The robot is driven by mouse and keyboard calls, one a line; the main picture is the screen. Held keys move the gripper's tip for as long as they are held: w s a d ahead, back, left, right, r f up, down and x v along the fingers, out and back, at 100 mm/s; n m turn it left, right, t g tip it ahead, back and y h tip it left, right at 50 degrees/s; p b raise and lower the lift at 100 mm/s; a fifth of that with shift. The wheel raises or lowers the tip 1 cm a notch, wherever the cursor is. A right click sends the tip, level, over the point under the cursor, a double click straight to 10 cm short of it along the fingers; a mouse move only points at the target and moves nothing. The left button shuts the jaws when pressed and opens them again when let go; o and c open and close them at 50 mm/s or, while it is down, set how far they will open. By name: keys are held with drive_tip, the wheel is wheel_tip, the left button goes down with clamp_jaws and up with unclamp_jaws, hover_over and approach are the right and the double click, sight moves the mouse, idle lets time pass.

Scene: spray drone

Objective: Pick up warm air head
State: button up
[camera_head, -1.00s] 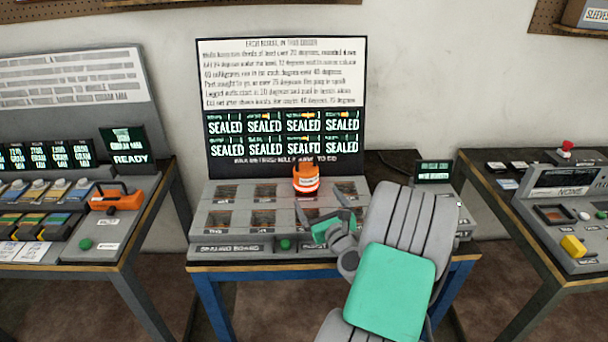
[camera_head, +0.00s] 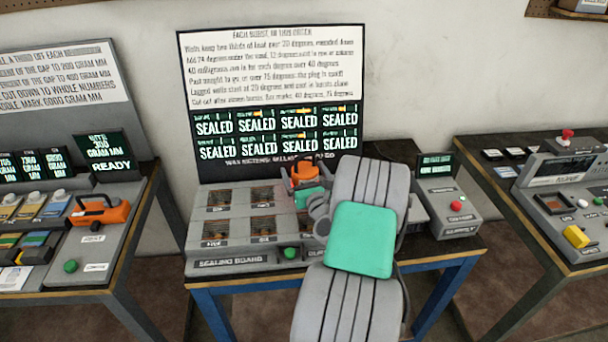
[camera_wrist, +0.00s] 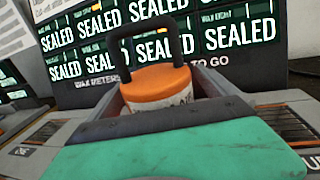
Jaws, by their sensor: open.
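The orange-topped head with a dark loop handle, which I take as the warm air head (camera_head: 304,174), stands on the sealing board (camera_head: 232,256). In the wrist view the head (camera_wrist: 158,80) is upright, with its pale lower body partly hidden by my gripper. My gripper (camera_wrist: 162,92) is open, with one finger on each side of the head. In the head view my gripper (camera_head: 304,184) reaches the head from the front, and my arm covers the right part of the board. I cannot tell whether the fingers touch it.
A dark sign panel (camera_head: 270,170) stands close behind the head. A grey box with a red button (camera_head: 456,206) is right of my arm. The left bench holds an orange tool (camera_head: 100,212); the right bench carries a console with a yellow block (camera_head: 577,237). Open wells lie on the board's left.

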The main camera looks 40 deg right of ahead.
drive_tip(key=shift+w+d, duration=0.25)
drive_tip(key=shift+w, duration=0.35)
drive_tip(key=shift+c, duration=0.3)
drive_tip(key=c, duration=1.9)
drive_tip(key=shift+c, duration=0.7)
drive_tip(key=shift+r, duration=0.15)
